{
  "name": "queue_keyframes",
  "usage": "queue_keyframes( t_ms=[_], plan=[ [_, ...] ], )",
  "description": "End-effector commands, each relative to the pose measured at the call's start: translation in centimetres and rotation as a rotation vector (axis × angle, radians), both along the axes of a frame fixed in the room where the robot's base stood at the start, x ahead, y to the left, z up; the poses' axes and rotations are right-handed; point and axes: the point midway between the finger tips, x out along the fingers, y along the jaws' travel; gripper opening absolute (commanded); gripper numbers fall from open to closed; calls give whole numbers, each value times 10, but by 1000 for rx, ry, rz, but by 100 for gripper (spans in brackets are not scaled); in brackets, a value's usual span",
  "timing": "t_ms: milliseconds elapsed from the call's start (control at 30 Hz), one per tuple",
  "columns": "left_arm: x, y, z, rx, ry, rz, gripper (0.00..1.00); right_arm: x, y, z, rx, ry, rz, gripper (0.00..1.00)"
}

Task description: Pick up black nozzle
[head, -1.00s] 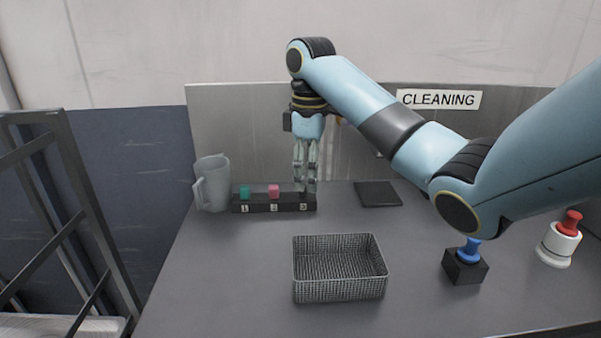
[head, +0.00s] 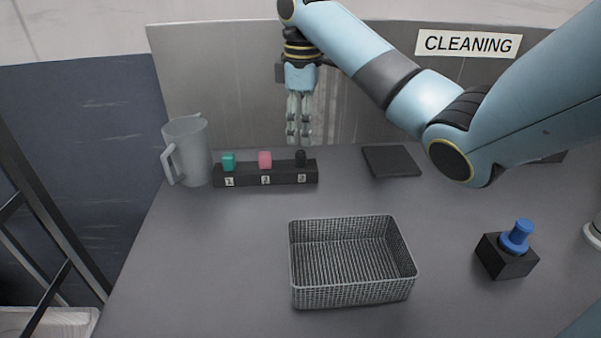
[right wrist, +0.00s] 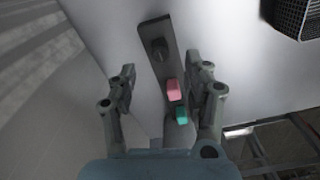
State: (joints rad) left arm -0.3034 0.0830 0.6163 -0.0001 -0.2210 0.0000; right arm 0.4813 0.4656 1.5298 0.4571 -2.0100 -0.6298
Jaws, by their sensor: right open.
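The black nozzle (head: 300,158) stands in the slot labelled 3 at the right end of a black holder (head: 240,178). It also shows in the right wrist view as a dark round piece (right wrist: 159,47) near the holder's end. My right gripper (head: 298,138) hangs fingers-down just above the nozzle, apart from it. In the right wrist view its two fingers (right wrist: 160,68) are spread with nothing between their tips. A green nozzle (head: 228,161) and a pink nozzle (head: 265,159) sit in the other slots. My left gripper is not in view.
A grey pitcher (head: 187,152) stands left of the holder. A wire basket (head: 352,294) sits front centre. A black pad (head: 390,162) lies right of the holder. A blue-topped black block (head: 508,256) stands at the right. The back wall panel is close behind the gripper.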

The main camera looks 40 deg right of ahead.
Motion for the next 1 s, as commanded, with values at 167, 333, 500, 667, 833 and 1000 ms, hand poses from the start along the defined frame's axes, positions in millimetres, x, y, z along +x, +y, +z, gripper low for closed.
queue_keyframes(
  t_ms=[167,333,500,667,833,1000],
  plan=[
    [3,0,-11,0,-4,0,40,1,0,-11,0,-1,0,50],
    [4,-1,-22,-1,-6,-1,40,2,2,-31,2,3,0,50],
    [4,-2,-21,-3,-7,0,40,3,2,-54,0,1,-1,50],
    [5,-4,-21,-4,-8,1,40,3,2,-57,-2,-1,0,50],
    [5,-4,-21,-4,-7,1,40,3,2,-57,-1,-1,0,37],
    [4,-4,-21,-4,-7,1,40,3,2,-57,-1,-1,0,15]
  ],
)
